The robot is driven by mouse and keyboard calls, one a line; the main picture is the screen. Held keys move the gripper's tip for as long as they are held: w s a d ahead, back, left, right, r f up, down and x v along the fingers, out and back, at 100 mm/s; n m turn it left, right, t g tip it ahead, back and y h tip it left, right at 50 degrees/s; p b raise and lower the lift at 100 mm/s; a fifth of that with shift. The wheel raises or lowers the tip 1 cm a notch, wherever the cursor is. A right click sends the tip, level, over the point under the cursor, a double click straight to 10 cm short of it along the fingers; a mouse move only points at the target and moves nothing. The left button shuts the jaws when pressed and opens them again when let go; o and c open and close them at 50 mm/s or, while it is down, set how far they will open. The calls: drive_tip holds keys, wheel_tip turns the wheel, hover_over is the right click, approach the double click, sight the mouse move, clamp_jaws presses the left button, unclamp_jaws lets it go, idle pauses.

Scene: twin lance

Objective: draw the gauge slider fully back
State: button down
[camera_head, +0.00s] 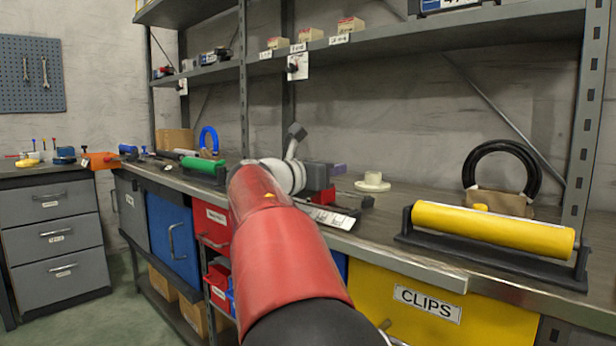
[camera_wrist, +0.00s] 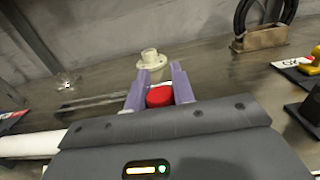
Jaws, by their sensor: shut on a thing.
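My gripper (camera_wrist: 159,84) is shut on the red slider (camera_wrist: 159,97), which sits between its two purple fingers in the wrist view. In the head view the red slider (camera_head: 320,196) shows just below the grey gripper body, partly hidden by my arm. The gauge (camera_head: 328,216), with a pale marked scale, lies on the bench below and beside it. In the wrist view a thin dark bar (camera_wrist: 92,103) runs to the left of the fingers; most of the gauge is hidden behind the gripper body.
A cream flanged piece (camera_head: 373,182) stands on the bench just beyond the gripper; it also shows in the wrist view (camera_wrist: 150,61). A yellow roller (camera_head: 492,227) in a black cradle and a black ring (camera_head: 502,150) stand to the right. A green roller (camera_head: 204,166) is left.

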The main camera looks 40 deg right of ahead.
drive_tip(key=shift+s+d+f+b, duration=0.1)
drive_tip(key=shift+s+b, duration=0.1)
drive_tip(key=shift+s, duration=0.8)
drive_tip(key=shift+s+d+b, duration=0.1)
drive_tip(key=shift+s+b, duration=0.05)
drive_tip(key=shift+s, duration=0.8)
drive_tip(key=c, duration=1.2)
unclamp_jaws()
drive_tip(key=shift+s, duration=0.15)
drive_tip(key=shift+c, duration=0.2)
drive_tip(key=shift+o, duration=0.4)
drive_tip(key=shift+a, duration=0.15)
drive_tip(key=a, duration=0.7)
drive_tip(key=shift+s+a, duration=0.25)
drive_tip(key=shift+a, duration=0.1)
